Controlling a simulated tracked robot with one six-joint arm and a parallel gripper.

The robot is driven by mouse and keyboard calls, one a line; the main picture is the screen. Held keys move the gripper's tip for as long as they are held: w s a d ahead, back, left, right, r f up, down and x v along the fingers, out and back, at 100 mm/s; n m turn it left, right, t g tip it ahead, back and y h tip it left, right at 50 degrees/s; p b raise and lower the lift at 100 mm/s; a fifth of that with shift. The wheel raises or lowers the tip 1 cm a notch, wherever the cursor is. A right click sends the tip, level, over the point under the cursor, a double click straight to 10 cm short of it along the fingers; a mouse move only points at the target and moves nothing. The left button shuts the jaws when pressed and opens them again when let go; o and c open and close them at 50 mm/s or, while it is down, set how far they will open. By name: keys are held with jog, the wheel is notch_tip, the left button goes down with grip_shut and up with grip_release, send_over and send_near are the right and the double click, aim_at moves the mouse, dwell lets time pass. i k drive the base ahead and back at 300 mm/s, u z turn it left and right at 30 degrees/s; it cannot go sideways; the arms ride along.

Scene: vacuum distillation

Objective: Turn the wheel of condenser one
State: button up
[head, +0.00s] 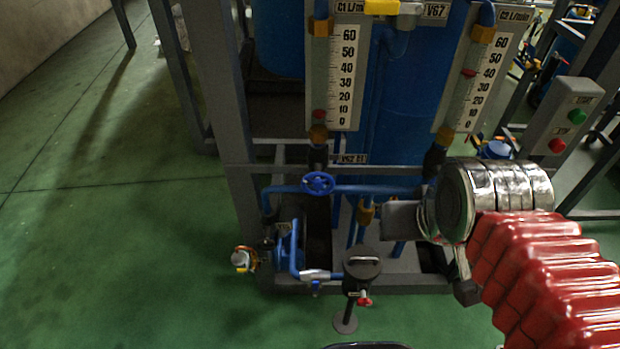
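A small blue handwheel (318,183) sits on a horizontal blue pipe, below the flow gauge marked C1 L/min (345,75). My gripper (432,254) is to the right of this wheel and lower in the picture, apart from it. Its two fingers are spread, one pointing left and one pointing down, with nothing seen between them. The silver wrist and red ribbed sleeve of my arm hide what lies behind them at the right. The wheel itself is in full view.
A second gauge marked C2 (485,70) stands to the right. A grey button box (565,118) with green and red buttons is at the far right. A grey frame post (228,110) stands left of the wheel. A black cylindrical device (362,264) stands in front. Green floor at left is clear.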

aim_at(318, 183)
jog(key=u, duration=3.6)
jog(key=k, duration=0.65)
jog(key=u, duration=0.15)
